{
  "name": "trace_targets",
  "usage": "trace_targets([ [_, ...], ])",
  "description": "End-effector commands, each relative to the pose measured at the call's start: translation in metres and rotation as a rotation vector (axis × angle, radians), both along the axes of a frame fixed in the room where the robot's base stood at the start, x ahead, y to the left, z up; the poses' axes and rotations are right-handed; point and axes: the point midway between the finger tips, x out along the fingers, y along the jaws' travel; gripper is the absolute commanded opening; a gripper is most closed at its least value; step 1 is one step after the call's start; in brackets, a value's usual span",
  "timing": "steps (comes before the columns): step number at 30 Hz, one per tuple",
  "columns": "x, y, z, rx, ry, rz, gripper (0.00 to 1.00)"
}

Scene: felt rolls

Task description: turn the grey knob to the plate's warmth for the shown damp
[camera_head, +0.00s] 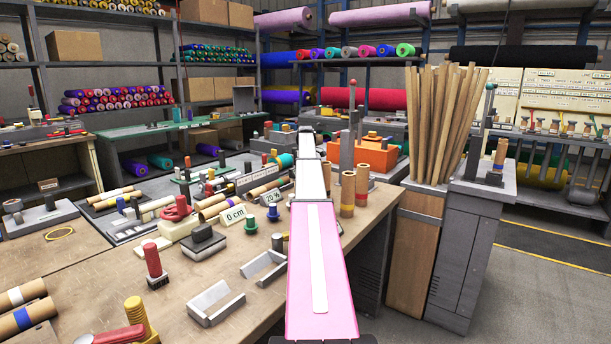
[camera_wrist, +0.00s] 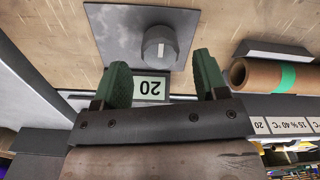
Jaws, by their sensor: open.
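The grey knob (camera_wrist: 158,47) is round with a pale mark on its face and sits on a square grey plate (camera_wrist: 112,35) in the wrist view. My gripper (camera_wrist: 160,60) is open, its two green fingers apart on either side below the knob, with nothing seen between them but the view to the bench. A white card reading 20 (camera_wrist: 150,87), upside down, shows between the fingers. In the head view, a card (camera_head: 271,197) reads 20 %. I cannot make out the knob or gripper there.
A brown roll with a green band (camera_wrist: 270,75) lies right of the fingers in the wrist view. In the head view, a 0 cm card (camera_head: 235,215), a grey tray (camera_head: 215,303) and upright brown tubes (camera_head: 348,190) stand on the crowded bench.

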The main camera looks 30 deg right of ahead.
Motion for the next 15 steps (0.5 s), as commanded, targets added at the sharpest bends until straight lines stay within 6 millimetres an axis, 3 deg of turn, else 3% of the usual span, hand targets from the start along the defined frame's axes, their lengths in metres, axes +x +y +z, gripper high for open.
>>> trace_targets([
  [6, 0.000, 0.000, -0.029, 0.000, 0.000, 0.000, 0.67],
  [15, 0.000, 0.000, -0.033, 0.000, 0.000, 0.000, 0.67],
])
